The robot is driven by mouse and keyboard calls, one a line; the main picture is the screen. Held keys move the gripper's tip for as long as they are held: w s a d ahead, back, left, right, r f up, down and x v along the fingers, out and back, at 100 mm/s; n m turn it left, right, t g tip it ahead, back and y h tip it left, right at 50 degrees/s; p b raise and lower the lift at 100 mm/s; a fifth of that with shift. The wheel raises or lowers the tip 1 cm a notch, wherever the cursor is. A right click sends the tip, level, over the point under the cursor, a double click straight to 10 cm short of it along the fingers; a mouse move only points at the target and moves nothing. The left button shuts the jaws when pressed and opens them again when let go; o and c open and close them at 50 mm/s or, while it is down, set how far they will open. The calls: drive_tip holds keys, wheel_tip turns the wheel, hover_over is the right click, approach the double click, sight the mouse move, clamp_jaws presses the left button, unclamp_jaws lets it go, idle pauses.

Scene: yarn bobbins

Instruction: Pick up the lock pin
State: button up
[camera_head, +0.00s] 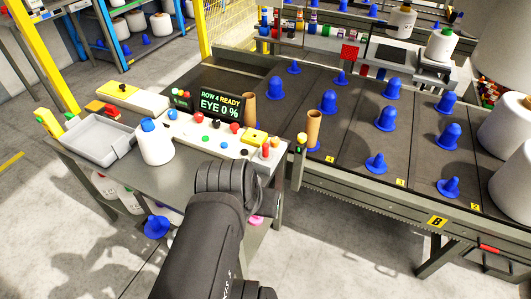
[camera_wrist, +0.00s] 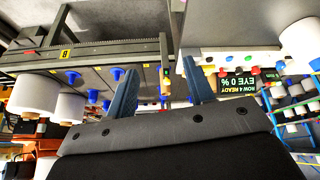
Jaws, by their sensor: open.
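I cannot tell for sure which thing is the lock pin. Small upright red and orange pieces (camera_head: 265,151) stand at the right end of the white control console (camera_head: 190,131), and a yellow-topped post (camera_head: 301,146) stands just beyond it by the conveyor. In the wrist view, which is upside down, my gripper (camera_wrist: 158,66) has its two dark blue fingers spread apart with nothing between them. In the head view my dark arm reaches the bench's front edge, and the fingers are hidden.
A display (camera_head: 220,105) reads "ROW 4 READY EYE 0 %". A grey tray (camera_head: 98,138) and a white bobbin with blue top (camera_head: 155,143) stand at the bench's left. Brown tubes (camera_head: 313,128) stand at the right. Blue cones (camera_head: 387,118) fill the conveyor (camera_head: 350,160).

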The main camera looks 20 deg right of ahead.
drive_tip(key=w+d+r+m+g, duration=0.1)
drive_tip(key=w+d+r+m, duration=0.15)
drive_tip(key=w, duration=0.35)
drive_tip(key=m+g+y, duration=0.3)
drive_tip(key=m, duration=0.3)
hover_over(266, 144)
wheel_tip(266, 144, down, 6)
drive_tip(key=f, duration=1.1)
drive_tip(key=shift+d+f, duration=0.2)
drive_tip(key=shift+f, duration=0.15)
drive_tip(key=shift+a+f, duration=0.2)
drive_tip(key=shift+f, duration=1.15)
drive_tip(key=shift+a+f, duration=0.15)
drive_tip(key=shift+f, duration=1.15)
drive_tip(key=shift+c, duration=0.2)
clamp_jaws()
